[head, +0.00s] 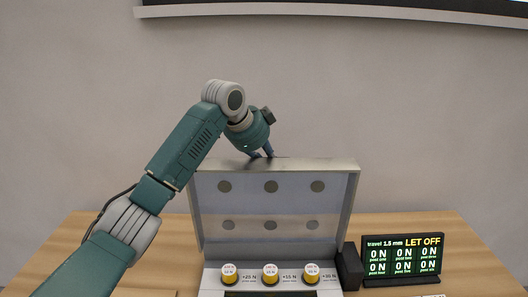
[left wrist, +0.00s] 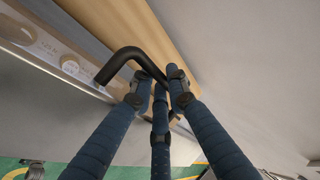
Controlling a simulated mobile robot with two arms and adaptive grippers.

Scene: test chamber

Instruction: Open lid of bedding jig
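The bedding jig (head: 213,277) stands on the table, seen in the head view. Its lid (head: 270,191) is raised to about upright, a metal frame with a see-through panel and several round grey pads. My left gripper (head: 262,155) is at the lid's top edge, reaching down from above and behind. In the left wrist view its blue fingers (left wrist: 158,82) close in around the bent black handle (left wrist: 118,62) of the lid. The handle is hidden behind the lid in the head view. My right gripper is in neither view.
Yellow-and-white capped posts (head: 270,274) stand in a row on the jig's base. A black block (head: 350,266) sits at its right side. A black display (head: 403,258) with green "0 N" readings stands further right. The wooden table (head: 458,270) has bare room at both sides; a wall is behind.

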